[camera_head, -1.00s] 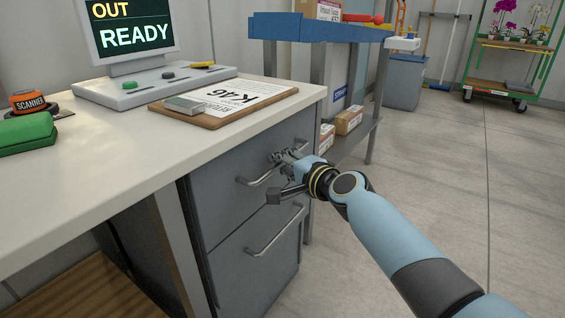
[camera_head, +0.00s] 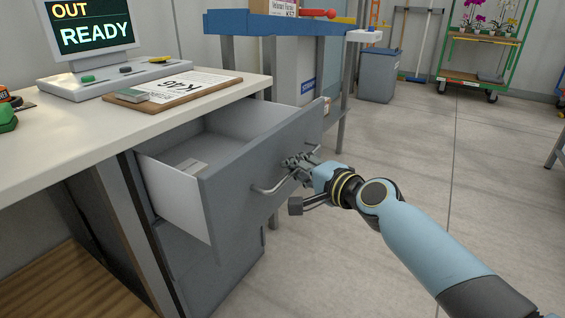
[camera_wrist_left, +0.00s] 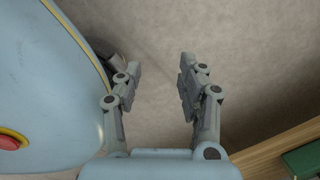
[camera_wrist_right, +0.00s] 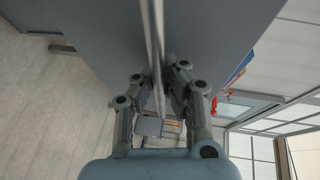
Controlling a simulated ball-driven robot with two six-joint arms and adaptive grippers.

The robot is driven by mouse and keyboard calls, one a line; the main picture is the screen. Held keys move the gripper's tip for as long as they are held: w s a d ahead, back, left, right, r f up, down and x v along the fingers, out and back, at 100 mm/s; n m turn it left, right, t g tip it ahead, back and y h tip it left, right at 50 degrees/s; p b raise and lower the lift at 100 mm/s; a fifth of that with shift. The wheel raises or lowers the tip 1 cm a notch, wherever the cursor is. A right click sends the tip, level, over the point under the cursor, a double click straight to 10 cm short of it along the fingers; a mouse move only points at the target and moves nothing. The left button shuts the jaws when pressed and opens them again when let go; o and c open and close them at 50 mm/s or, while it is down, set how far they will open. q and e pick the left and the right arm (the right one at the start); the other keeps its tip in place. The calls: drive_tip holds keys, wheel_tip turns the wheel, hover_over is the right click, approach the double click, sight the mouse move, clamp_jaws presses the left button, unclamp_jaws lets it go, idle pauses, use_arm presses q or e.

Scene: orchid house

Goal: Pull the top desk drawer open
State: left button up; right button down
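My right gripper (camera_head: 297,163) is at the middle of the drawer's bar handle (camera_head: 268,188). In the right wrist view the handle (camera_wrist_right: 154,50) runs between the fingers (camera_wrist_right: 158,92), which are closed about it. My left gripper (camera_wrist_left: 158,85) shows only in the left wrist view, its fingers apart with nothing between them.
The white desk top (camera_head: 70,140) carries a clipboard (camera_head: 175,90) and a display terminal (camera_head: 90,40). A blue bench (camera_head: 290,25) stands behind the drawer. A grey bin (camera_head: 378,75) is farther back. The floor at right is largely clear.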

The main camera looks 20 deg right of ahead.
drive_tip(key=s+d, duration=0.4)
drive_tip(key=s, duration=0.1)
drive_tip(key=shift+s+d+f, duration=0.2)
drive_tip(key=shift+s, duration=0.2)
drive_tip(key=c, duration=1.7)
unclamp_jaws()
drive_tip(key=shift+o, duration=0.3)
drive_tip(key=shift+r, duration=0.1)
use_arm(q)
drive_tip(key=w, duration=0.3)
drive_tip(key=shift+a+r, duration=0.2)
use_arm(e)
drive_tip(key=v, duration=1.2)
